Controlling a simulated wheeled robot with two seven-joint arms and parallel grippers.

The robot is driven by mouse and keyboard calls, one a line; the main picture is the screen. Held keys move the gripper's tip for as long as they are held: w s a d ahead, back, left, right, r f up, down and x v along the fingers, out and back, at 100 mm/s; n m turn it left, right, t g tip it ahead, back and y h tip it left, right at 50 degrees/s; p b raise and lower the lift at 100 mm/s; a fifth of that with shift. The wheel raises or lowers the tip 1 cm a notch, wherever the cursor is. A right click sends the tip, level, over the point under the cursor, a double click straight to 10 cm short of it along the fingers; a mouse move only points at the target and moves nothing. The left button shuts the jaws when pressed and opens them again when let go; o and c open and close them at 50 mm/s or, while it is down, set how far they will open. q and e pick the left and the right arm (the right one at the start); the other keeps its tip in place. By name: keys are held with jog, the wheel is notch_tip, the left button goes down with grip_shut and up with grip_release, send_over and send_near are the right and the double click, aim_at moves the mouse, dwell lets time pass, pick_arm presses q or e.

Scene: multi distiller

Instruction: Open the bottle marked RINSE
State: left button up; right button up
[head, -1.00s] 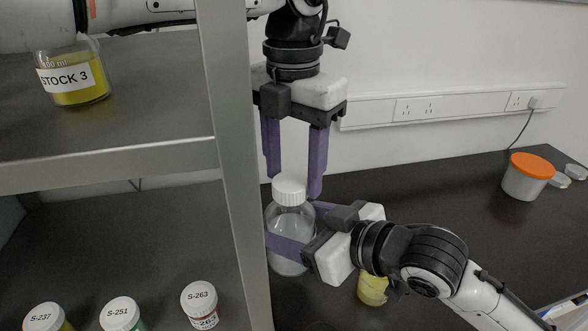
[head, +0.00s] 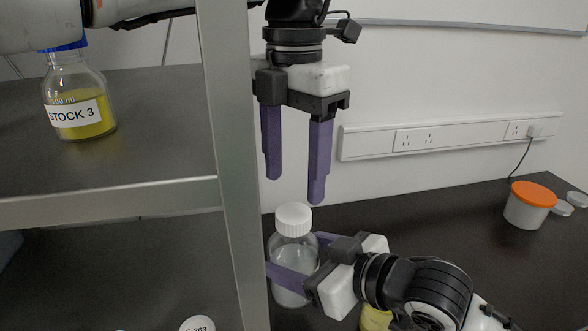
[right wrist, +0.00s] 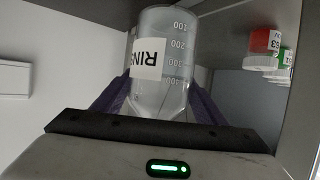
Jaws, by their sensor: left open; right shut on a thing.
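A clear bottle (head: 291,262) with a white screw cap (head: 293,219) stands upright in the head view, beside the shelf post. In the right wrist view the bottle (right wrist: 170,90) shows a label (right wrist: 149,58) reading "RINS", its end out of sight. My right gripper (head: 296,262) is shut on the bottle's body, its purple fingers on either side. My left gripper (head: 294,190) points down above the cap, with its purple fingers open and apart. The cap is on the bottle, below the fingertips, and nothing is between them.
A metal shelf post (head: 236,150) stands just left of the bottle. The STOCK 3 bottle (head: 80,105) is on the upper shelf. A yellow container (head: 375,319) is partly hidden by my right arm. An orange-lidded tub (head: 530,205) stands at the right.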

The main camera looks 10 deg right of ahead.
aim_at(294, 212)
pick_arm(q)
jog(key=shift+s+r+m, duration=0.1)
jog(key=shift+r+m, duration=0.65)
jog(key=shift+m, duration=0.05)
jog(key=shift+f, duration=0.15)
notch_tip(294, 212, down, 8)
jog(key=shift+r, duration=0.25)
jog(key=shift+c, duration=0.4)
jog(key=c, duration=1)
jog(key=n, duration=0.3)
jog(key=shift+r, duration=0.1)
jog(key=o, duration=1.2)
